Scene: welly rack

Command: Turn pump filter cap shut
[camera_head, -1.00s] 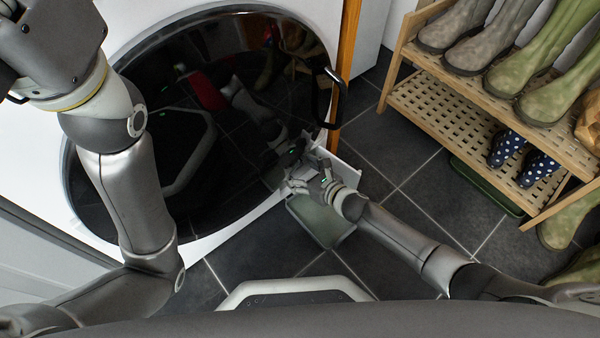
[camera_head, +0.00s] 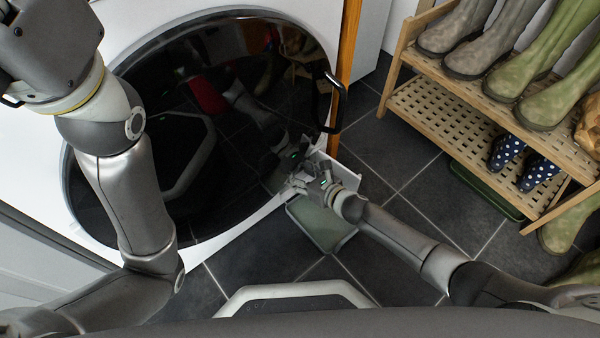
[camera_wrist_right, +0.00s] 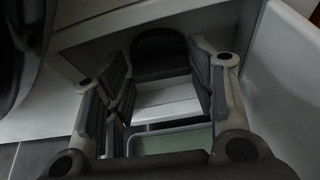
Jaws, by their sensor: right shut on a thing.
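The pump filter cap (camera_wrist_right: 160,55) is a dark grey, round-topped piece in the recess at the bottom of the washing machine, seen in the right wrist view. My right gripper (camera_wrist_right: 158,85) has a finger on each side of it and is shut on it. In the head view my right gripper (camera_head: 300,180) is at the machine's lower right corner, beside the open white flap (camera_head: 352,172); there the cap is hidden. My left arm bends up at the left; its fingers are out of the picture.
A shallow grey-green tray (camera_head: 322,226) lies on the dark tiles below my right gripper. The large dark round door (camera_head: 190,120) of the machine is above it, with a black handle (camera_head: 328,100). A wooden boot rack (camera_head: 450,118) stands at the right.

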